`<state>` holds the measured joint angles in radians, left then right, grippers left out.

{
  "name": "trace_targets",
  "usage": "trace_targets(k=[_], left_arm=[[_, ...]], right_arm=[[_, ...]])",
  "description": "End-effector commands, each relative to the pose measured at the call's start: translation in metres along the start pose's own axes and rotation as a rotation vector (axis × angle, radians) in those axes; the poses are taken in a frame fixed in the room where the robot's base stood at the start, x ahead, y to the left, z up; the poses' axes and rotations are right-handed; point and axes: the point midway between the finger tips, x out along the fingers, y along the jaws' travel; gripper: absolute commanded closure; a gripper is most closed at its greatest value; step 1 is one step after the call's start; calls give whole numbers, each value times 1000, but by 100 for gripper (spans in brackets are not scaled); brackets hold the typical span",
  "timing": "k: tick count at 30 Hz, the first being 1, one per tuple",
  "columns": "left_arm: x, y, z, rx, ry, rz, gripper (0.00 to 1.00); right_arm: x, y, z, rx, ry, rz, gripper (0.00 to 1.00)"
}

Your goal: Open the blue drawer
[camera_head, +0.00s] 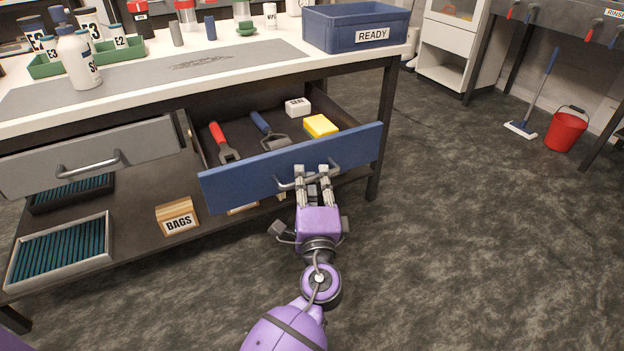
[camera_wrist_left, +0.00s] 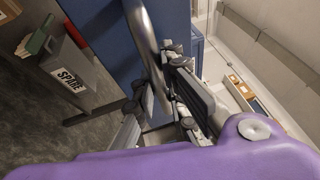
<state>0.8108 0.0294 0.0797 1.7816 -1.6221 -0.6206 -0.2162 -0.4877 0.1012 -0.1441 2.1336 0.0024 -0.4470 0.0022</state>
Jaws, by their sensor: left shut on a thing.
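The blue drawer (camera_head: 245,178) stands pulled out from under the bench, its inside open to view. A red-handled tool (camera_head: 222,142), a blue-handled tool (camera_head: 268,130), a yellow block (camera_head: 320,126) and a white labelled box (camera_head: 298,107) lie in it. My left gripper (camera_head: 312,178) is at the drawer front, shut on its metal bar handle (camera_head: 335,165). In the left wrist view the fingers (camera_wrist_left: 160,85) close around the handle (camera_wrist_left: 146,45) against the blue front (camera_wrist_left: 105,30). My right gripper is not in view.
A grey drawer (camera_head: 90,160) is to the left. A BAGS box (camera_head: 177,216) and a tray of blue-green racks (camera_head: 60,252) are on the lower shelf. A blue READY bin (camera_head: 345,38) stands on the bench top. A red bucket (camera_head: 566,130) is far right; the floor between is clear.

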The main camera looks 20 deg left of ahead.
Motion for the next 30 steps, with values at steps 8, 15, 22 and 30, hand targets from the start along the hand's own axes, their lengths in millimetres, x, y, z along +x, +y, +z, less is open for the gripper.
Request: trace_targets(k=[8,15,22,30], left_arm=[[0,0,1,5,-2,0,100],[0,0,1,3,-1,0,69],[0,0,0,1,-1,0,69],[5,-27,2,-5,-3,-3,69]], right_arm=[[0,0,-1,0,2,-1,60],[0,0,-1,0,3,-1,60],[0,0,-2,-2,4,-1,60],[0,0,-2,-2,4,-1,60]])
